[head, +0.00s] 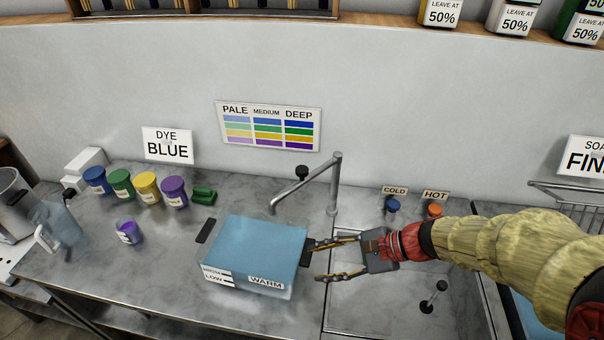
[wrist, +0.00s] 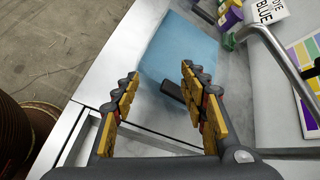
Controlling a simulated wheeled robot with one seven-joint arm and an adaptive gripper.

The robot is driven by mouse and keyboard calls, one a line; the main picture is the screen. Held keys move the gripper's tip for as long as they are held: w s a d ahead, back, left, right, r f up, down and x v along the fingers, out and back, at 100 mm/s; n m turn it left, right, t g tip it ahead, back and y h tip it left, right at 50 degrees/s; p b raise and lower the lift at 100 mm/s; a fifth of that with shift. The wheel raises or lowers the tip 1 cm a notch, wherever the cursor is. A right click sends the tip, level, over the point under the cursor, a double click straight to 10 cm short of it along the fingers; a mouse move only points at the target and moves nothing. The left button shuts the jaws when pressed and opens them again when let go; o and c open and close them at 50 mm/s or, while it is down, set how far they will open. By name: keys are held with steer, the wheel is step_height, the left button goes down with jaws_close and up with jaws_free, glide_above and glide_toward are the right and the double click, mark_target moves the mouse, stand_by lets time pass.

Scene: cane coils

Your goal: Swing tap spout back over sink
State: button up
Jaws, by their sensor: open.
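The metal tap (head: 335,190) stands upright behind the sink, and its spout (head: 300,188) points left over the counter, its tip behind the blue tub. In the wrist view the spout (wrist: 284,62) runs along the upper right. The grey sink (head: 375,300) lies right of the tap, partly covered by my arm. My gripper (head: 317,261) is open and empty at the tub's right side, in front of and below the spout, apart from it. In the wrist view my gripper (wrist: 158,74) points at the tub's dark handle (wrist: 172,92).
The blue-filled tub (head: 262,245), marked WARM, stands on the counter beside the sink. Several dye jars (head: 147,187) and a purple cup (head: 129,233) stand left. Cold (head: 393,205) and hot (head: 434,210) knobs are behind the sink.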

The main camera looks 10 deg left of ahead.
steer(key=w+a+r+m+t+y, duration=0.1)
steer(key=w+a+m+t+y, duration=0.2)
steer(key=w+m, duration=0.3)
steer(key=m+t+y, duration=0.2)
steer(key=m+t, duration=0.3)
glide_toward(307, 173)
steer(key=x, duration=0.4)
steer(key=shift+w, duration=0.1)
steer(key=shift+m, duration=0.3)
steer(key=shift+b+x, duration=0.8)
steer(key=shift+x, duration=3.05)
steer(key=shift+c, duration=0.8)
jaws_close()
